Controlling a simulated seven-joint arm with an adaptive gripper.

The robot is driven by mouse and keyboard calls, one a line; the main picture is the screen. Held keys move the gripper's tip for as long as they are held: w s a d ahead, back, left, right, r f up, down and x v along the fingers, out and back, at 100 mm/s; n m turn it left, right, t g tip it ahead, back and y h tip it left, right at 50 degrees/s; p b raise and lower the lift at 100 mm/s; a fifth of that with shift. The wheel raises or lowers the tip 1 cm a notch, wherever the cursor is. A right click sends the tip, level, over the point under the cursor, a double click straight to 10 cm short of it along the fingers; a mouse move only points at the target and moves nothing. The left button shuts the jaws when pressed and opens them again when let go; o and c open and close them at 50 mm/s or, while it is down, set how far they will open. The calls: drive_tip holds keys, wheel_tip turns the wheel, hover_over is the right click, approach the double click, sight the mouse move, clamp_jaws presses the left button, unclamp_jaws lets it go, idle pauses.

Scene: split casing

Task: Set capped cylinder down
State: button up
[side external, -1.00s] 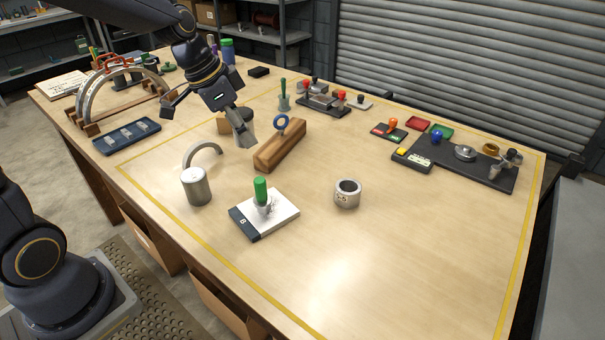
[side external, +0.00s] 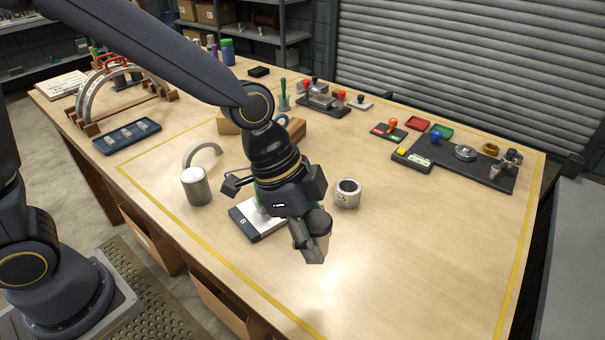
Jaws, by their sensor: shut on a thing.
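My gripper (side external: 314,240) is low over the front middle of the table, shut on the capped cylinder (side external: 320,224), a grey piece with a darker top. The fingers and wrist hide much of it. I cannot tell whether its bottom touches the table. A second, plain grey cylinder (side external: 195,187) stands upright on the table to the left.
A white pad with a dark edge (side external: 258,226) lies just left of my gripper, its green-handled piece mostly hidden. A short metal collar (side external: 347,192) stands behind right. A curved grey piece (side external: 203,152) is farther left. The table's front right is clear.

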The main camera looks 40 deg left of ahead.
sight(319, 293)
wheel_tip(319, 293, down, 12)
drive_tip(key=shift+f, duration=0.2)
idle(0.4)
drive_tip(key=shift+f, duration=0.2)
drive_tip(key=o, duration=1.3)
drive_tip(key=shift+c, duration=0.2)
